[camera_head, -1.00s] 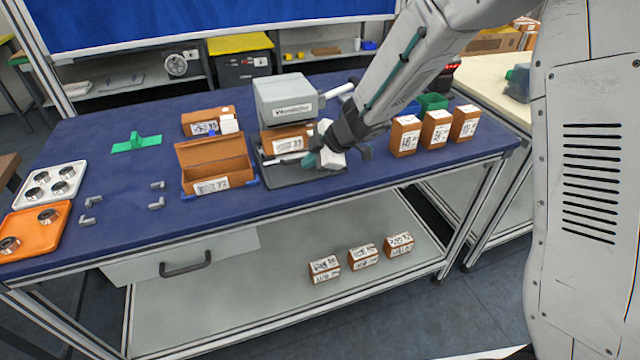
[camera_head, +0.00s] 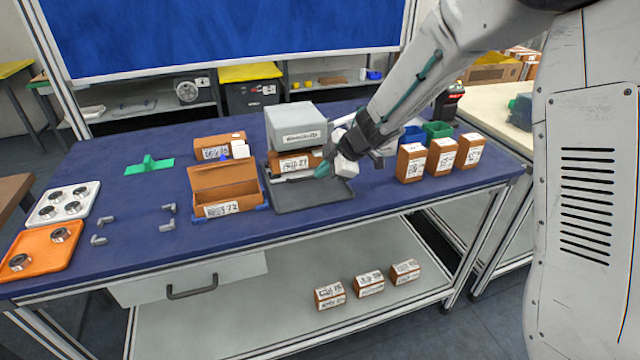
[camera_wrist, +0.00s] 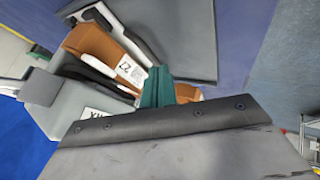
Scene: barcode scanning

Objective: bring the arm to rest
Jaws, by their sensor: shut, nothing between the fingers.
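My gripper (camera_head: 324,169) is at the right front of the grey scanner machine (camera_head: 297,126), above its dark tray (camera_head: 312,193). Its green fingertips are together with nothing between them; they also show in the wrist view (camera_wrist: 158,88). A brown box (camera_head: 296,162) with a printed label sits under the machine's head, just left of the fingertips. The same box shows beyond the fingertips in the wrist view (camera_wrist: 100,48). Whether the fingers touch anything there cannot be told.
An open brown box (camera_head: 224,186) stands left of the machine. Several labelled brown boxes (camera_head: 441,157) stand on the right of the blue table (camera_head: 130,220). Blue and green bins (camera_head: 437,130) sit behind them. Left are a white tray (camera_head: 50,214) and an orange tray (camera_head: 45,262). The table's front edge is mostly clear.

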